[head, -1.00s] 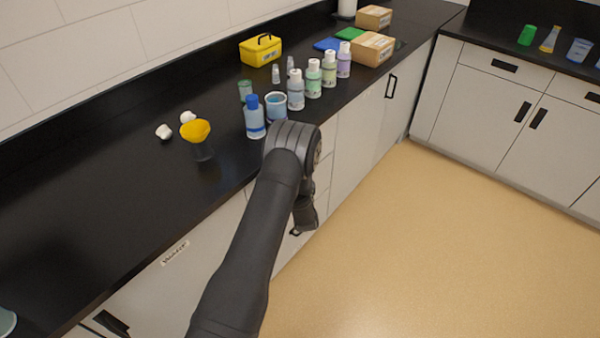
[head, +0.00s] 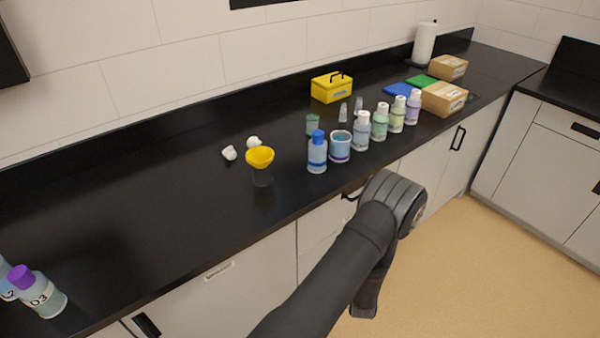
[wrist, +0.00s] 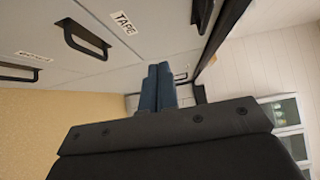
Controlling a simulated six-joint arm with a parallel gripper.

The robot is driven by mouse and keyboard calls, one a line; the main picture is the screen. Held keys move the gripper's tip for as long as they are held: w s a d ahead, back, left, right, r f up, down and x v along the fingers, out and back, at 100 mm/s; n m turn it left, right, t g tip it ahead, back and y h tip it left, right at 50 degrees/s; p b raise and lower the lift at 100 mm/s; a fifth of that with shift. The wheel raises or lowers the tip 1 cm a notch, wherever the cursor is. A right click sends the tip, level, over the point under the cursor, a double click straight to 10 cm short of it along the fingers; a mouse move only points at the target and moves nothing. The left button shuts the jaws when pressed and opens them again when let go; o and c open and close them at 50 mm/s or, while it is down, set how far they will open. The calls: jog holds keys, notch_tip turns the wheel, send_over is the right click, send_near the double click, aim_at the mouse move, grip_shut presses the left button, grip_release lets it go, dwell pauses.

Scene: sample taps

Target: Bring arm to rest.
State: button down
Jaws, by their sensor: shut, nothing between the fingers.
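My arm is bent in front of the counter in the head view, with its rounded joint just off the counter's front edge. The forearm hangs down beside the cabinet fronts, and the fingers cannot be made out there. In the wrist view my gripper (wrist: 158,88) shows two blue fingers side by side and closed together, with nothing between them. The gripper is in free air near the drawer fronts, touching nothing that I can see.
The black counter (head: 150,200) holds a blue-capped bottle (head: 317,155), a blue cup (head: 340,148), a yellow funnel (head: 260,157), several bottles, a yellow box (head: 331,88) and cardboard boxes (head: 444,99). A purple-capped bottle (head: 42,294) stands at the left. A drawer handle (wrist: 85,40) is near my gripper. The floor (head: 470,270) is clear.

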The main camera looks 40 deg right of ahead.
jog(key=w+a+x, duration=0.1)
jog(key=w+x, duration=0.1)
jog(key=x, duration=1)
jog(key=shift+w+a, duration=0.15)
jog(key=shift+a, duration=0.05)
jog(key=s+a, duration=0.4)
jog(key=s, duration=0.4)
jog(key=shift+s+a, duration=0.25)
jog(key=shift+a, duration=0.15)
dwell(0.3)
